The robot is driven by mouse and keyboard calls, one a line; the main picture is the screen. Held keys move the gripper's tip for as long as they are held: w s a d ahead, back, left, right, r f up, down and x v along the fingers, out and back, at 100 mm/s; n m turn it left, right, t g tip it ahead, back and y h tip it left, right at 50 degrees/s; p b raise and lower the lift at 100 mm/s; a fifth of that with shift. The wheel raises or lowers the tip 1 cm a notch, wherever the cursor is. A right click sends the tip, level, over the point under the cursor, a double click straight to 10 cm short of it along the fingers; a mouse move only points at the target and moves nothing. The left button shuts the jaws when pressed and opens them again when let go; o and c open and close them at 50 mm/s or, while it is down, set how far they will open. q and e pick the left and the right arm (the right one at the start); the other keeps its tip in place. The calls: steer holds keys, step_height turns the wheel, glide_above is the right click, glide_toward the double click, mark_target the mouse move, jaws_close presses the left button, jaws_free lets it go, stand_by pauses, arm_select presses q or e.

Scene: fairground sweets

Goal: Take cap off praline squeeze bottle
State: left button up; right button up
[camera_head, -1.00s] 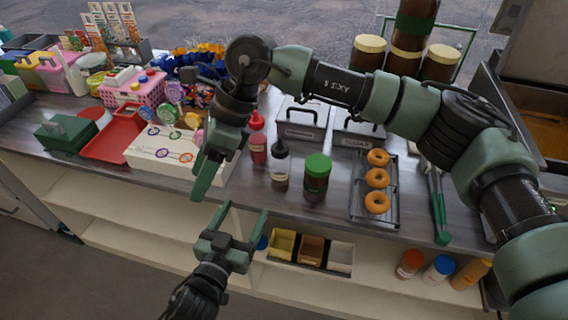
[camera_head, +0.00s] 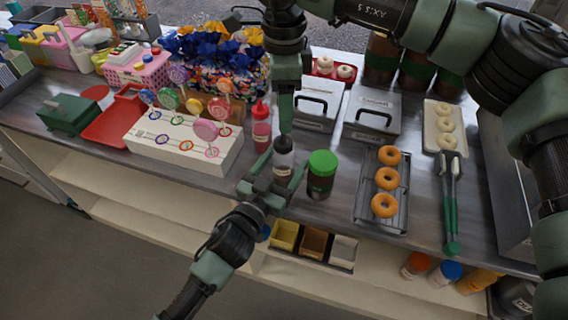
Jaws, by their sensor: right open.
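The squeeze bottle with the black cap (camera_head: 283,145), which I take for the praline one, stands upright on the counter; its label is too small to read. My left gripper (camera_head: 285,162) is low at the counter's front edge, its fingers spread on either side of the bottle's body. I cannot tell whether they touch it. My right gripper (camera_head: 286,126) points straight down just above the cap, open and seen edge-on, with its fingertips close to the cap. Whether cap and fingers touch is not clear.
A red squeeze bottle (camera_head: 261,130) stands close on the left and a green-lidded jar (camera_head: 320,178) close on the right. A lollipop stand (camera_head: 180,145) is further left. A rack of doughnuts (camera_head: 402,200) and green-handled tongs (camera_head: 450,215) lie to the right.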

arm_select(q)
steer(key=shift+r, duration=0.1)
arm_select(e)
steer(key=shift+s+a+r, duration=0.15)
steer(key=shift+s, duration=0.1)
arm_select(q)
steer(key=shift+w, duration=0.1)
steer(key=c, duration=1)
arm_select(e)
steer(key=shift+w, duration=0.1)
arm_select(q)
jaws_close()
